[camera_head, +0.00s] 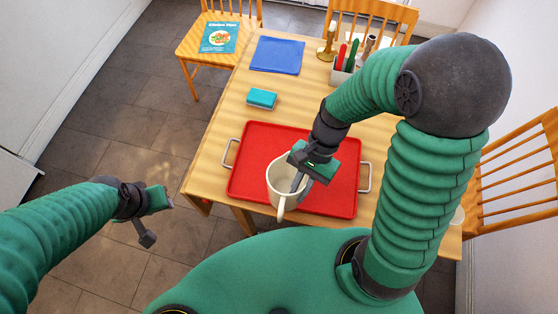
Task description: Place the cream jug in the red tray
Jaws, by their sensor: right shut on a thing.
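The cream jug (281,190) shows at the front middle of the red tray (250,150), its open mouth facing up and its handle toward me. In the picture it overlaps the tray's near rim; I cannot tell whether it touches the tray. My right gripper (299,183) is shut on the jug's right wall at the rim, with a finger reaching down there. My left gripper (157,220) is open and empty, left of the table and over the floor, apart from the tray.
The tray's far left is bare.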

